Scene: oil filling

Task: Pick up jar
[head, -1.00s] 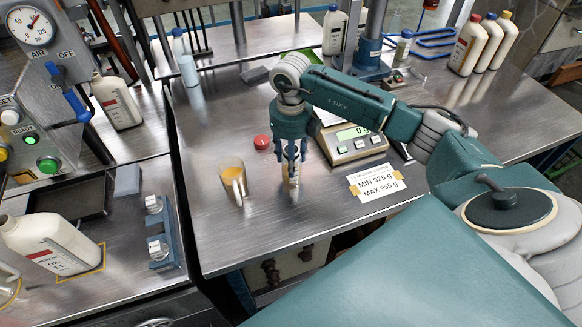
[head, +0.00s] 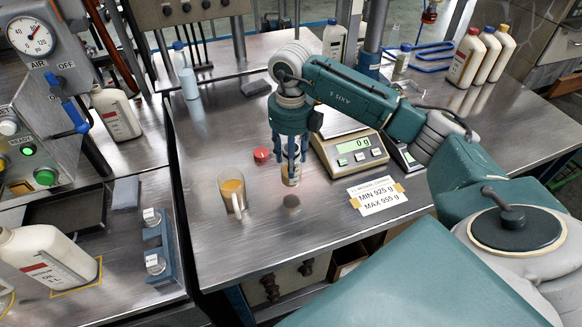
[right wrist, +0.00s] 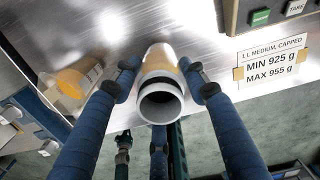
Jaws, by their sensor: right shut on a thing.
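My right gripper (head: 290,165) comes down from above at the middle of the table. Its blue fingers are shut on a small jar (head: 292,179), mostly hidden by them in the head view. A dark shadow lies on the metal just below the jar, so it appears held slightly above the table. My left gripper is not in view.
A scale (head: 350,150) reading 0 g and a weight-limit card (head: 377,195) are to the right. The front table edge is near.

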